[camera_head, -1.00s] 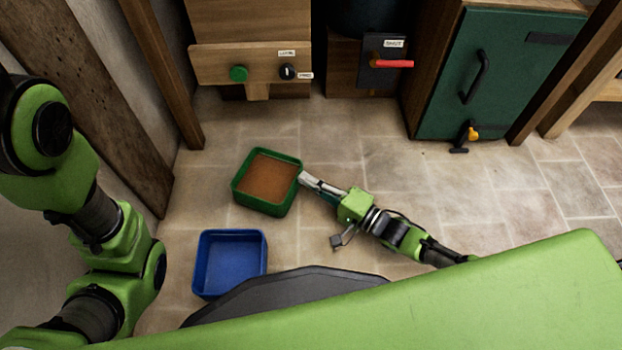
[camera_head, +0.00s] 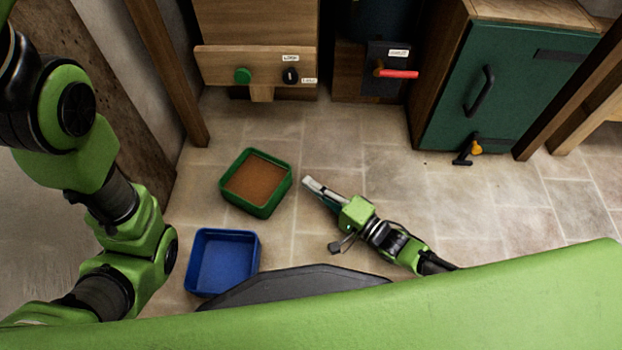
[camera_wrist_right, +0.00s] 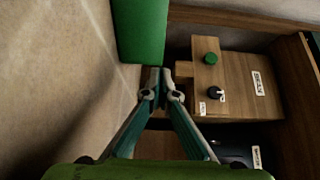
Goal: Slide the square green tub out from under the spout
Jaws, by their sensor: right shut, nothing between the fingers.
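The square green tub (camera_head: 256,183), filled with brown material, stands on the floor left of centre, turned a little. Its green side also shows at the top of the right wrist view (camera_wrist_right: 140,30). The wooden spout (camera_head: 261,92) is under the cabinet front behind the tub, with a stretch of floor between them. My right gripper (camera_head: 307,181) is shut and empty, low over the floor just right of the tub, with a small gap between them in the head view. My left arm shows at the left, but its gripper is out of view.
An empty blue tub (camera_head: 222,262) stands on the floor in front of the green one, near my base. A wooden post (camera_head: 168,75) is at the left. A green-doored cabinet (camera_head: 505,95) and a red lever (camera_head: 398,74) are at the back. The floor at right is clear.

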